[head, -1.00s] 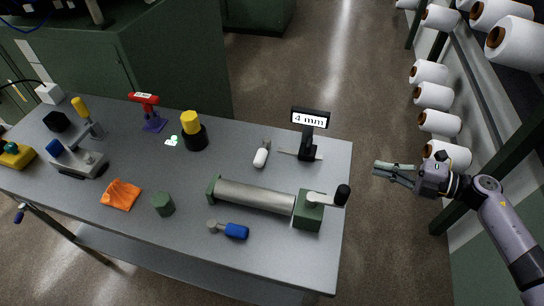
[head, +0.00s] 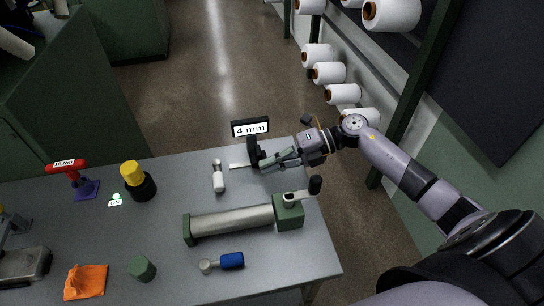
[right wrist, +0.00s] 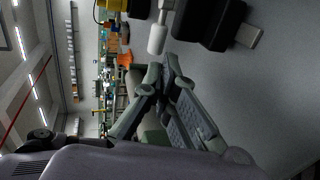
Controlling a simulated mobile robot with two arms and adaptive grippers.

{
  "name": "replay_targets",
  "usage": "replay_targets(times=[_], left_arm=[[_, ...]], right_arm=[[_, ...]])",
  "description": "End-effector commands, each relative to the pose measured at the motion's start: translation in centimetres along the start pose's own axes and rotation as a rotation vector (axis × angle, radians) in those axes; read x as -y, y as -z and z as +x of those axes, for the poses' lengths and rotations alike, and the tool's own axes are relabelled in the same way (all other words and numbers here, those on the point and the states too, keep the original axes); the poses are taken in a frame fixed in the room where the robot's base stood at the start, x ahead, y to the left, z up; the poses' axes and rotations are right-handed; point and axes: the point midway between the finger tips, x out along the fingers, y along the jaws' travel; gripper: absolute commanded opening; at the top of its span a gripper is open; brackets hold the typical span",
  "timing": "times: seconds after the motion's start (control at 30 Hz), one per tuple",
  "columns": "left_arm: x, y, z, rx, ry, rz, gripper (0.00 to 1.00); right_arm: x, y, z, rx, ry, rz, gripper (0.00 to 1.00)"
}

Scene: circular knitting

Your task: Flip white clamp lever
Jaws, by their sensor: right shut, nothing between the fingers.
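No part is clearly recognisable as the white clamp lever. A small tool-like piece with a white rounded body (head: 218,181) lies on the table left of the 4 mm sign; a white cylinder (right wrist: 157,38), likely the same piece, shows near my fingertips in the right wrist view. My right gripper (head: 280,159) is shut and empty over the table's far right, beside the foot of the 4 mm stand (head: 252,146). It also shows in the right wrist view (right wrist: 163,78). Contact with the stand cannot be told. My left gripper is out of view.
A grey roller with green end blocks (head: 232,221) and a black-knobbed crank (head: 315,185) lies in front of the gripper. A blue-handled tool (head: 231,261), a green cylinder (head: 142,268), an orange cloth (head: 86,283) and a yellow-black cylinder (head: 138,181) are on the table (head: 180,275).

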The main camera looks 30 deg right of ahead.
Motion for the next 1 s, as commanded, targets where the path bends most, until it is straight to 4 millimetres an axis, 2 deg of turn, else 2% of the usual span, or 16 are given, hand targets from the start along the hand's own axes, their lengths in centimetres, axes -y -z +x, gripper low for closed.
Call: replay_targets(times=[0.03, 0.17, 0.4, 0.6, 1.0], left_arm=[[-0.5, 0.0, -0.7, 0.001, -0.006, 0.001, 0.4], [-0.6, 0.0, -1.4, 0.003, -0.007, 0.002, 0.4], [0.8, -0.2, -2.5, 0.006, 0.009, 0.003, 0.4], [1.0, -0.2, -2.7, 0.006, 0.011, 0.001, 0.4], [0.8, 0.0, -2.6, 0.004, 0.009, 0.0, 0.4]], right_arm=[[-0.5, 0.0, 1.2, 0.0, -0.007, 0.0, 0.0], [-0.5, 0.0, 4.0, 0.0, -0.006, 0.001, 0.0], [-0.3, 0.0, 7.9, 0.0, -0.004, 0.001, 0.0], [-0.1, -0.1, 9.1, 0.002, -0.001, 0.0, 0.0], [0.0, 0.0, 9.2, 0.001, -0.001, 0.0, 0.0]])
